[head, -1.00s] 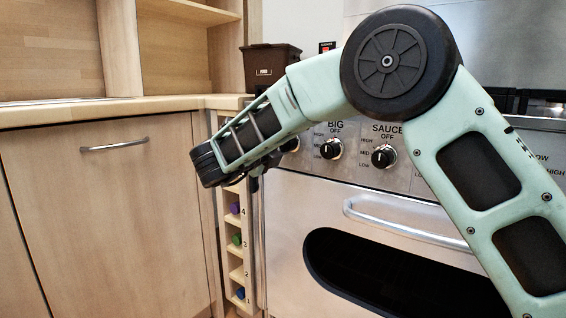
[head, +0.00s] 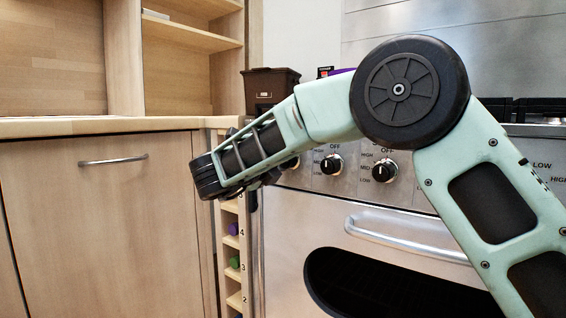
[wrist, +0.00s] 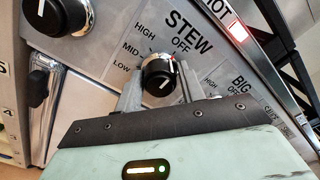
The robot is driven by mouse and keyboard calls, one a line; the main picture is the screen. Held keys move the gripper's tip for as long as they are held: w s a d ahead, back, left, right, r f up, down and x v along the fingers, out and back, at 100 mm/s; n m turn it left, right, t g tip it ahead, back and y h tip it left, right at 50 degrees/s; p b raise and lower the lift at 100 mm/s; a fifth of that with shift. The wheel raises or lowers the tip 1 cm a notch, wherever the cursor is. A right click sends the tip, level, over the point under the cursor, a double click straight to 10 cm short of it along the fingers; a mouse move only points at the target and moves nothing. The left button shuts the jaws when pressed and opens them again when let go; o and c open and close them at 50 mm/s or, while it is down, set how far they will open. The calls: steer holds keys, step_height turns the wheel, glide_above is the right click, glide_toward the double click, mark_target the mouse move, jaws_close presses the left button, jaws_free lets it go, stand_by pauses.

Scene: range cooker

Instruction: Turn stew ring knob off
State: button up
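The stew ring knob (wrist: 158,76) is a black round knob with a silver collar and a white pointer mark, below the STEW OFF label in the wrist view. Its mark points away from OFF, to the lower right in the picture. My gripper (wrist: 160,86) has one finger on each side of this knob. The fingers look apart; I cannot tell whether they touch it. In the head view the stew knob (head: 291,162) shows only partly beside my forearm. My fingers there are mostly hidden behind my arm.
The big ring knob (head: 332,164) and sauce knob (head: 384,172) are to the right. Another knob (wrist: 62,14) is at the upper left in the wrist view. A red HOT light (wrist: 237,32) glows. The oven handle (head: 405,238) juts out below. A spice rack (head: 234,262) stands left of the cooker.

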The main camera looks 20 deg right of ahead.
steer(key=shift+o, duration=0.9)
steer(key=shift+d, duration=0.1)
steer(key=shift+s+a, duration=0.1)
steer(key=shift+a, duration=0.1)
steer(key=p+v, duration=0.4)
steer(key=v, duration=1.3)
steer(key=shift+p, duration=0.4)
